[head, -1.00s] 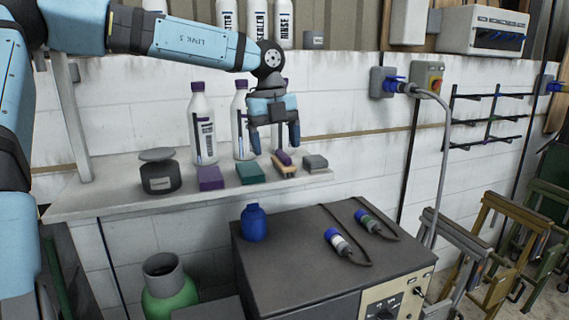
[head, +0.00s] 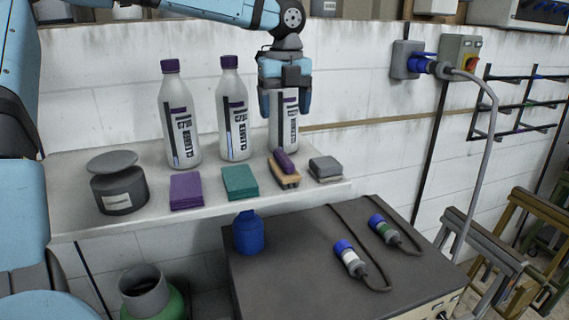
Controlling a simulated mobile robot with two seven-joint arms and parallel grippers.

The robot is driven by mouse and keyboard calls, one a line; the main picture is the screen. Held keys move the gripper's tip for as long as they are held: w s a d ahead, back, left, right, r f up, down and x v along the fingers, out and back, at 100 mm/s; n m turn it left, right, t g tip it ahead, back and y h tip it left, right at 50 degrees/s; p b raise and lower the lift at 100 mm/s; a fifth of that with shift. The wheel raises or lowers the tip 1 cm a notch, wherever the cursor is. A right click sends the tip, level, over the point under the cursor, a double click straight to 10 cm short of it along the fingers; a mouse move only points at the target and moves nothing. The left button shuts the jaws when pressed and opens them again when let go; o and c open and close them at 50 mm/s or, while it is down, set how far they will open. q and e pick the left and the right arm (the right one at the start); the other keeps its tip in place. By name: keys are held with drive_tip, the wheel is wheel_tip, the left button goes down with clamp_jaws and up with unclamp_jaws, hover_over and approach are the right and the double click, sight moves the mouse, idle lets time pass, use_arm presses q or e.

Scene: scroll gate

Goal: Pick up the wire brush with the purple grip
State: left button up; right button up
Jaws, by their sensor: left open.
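The wire brush with the purple grip (head: 285,163) lies on the white shelf (head: 75,213), near its right end. Its purple grip sits on top of a tan, bristly-looking block. My left gripper (head: 286,116) points down above and slightly behind the brush in the picture, in front of a white bottle. Its two fingers are apart with nothing visible between them but the bottle behind. It does not touch the brush. My right gripper is not in view.
A grey block (head: 325,168) lies close to the right of the brush. A teal cloth stack (head: 240,182) and a purple cloth stack (head: 186,191) lie to the left. Several white bottles (head: 180,118) stand behind. A dark machine (head: 300,260) stands in front below.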

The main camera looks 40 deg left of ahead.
sight(283, 156)
use_arm(q)
wheel_tip(283, 156, down, 8)
drive_tip(key=shift+s+d+f+p, duration=0.15)
drive_tip(key=shift+f+p, duration=0.3)
drive_tip(key=shift+f, duration=0.9)
drive_tip(key=shift+s+a+f+p, duration=0.1)
drive_tip(key=shift+f+p, duration=0.3)
drive_tip(key=shift+f, duration=0.9)
drive_tip(key=c, duration=1.1)
drive_tip(key=shift+o, duration=0.2)
drive_tip(key=shift+r, duration=0.1)
wheel_tip(283, 156, up, 20)
drive_tip(key=b, duration=0.1)
